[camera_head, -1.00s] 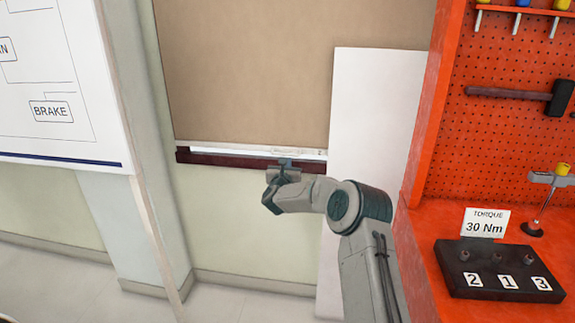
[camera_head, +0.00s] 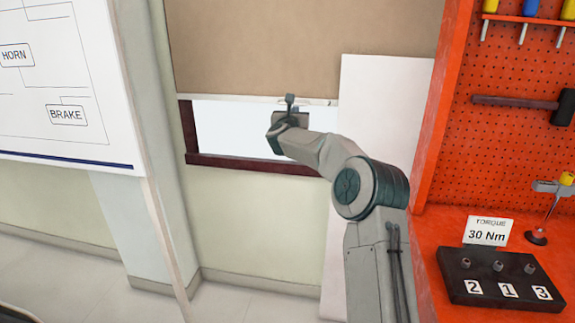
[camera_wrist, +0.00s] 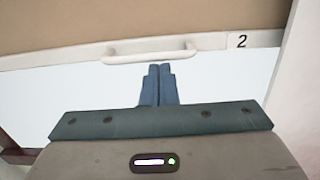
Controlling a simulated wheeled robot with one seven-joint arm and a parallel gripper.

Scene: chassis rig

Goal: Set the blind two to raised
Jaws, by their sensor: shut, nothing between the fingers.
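The tan blind (camera_head: 250,50) hangs over the window, and its bottom bar stands well above the dark red sill, with bright window (camera_head: 225,125) showing below.
A white panel (camera_head: 375,180) stands right of the window, close to my arm. Beyond it is an orange workbench (camera_head: 425,240) with a pegboard and a black block (camera_head: 500,280) with numbered labels. A whiteboard (camera_head: 60,90) stands at the left.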

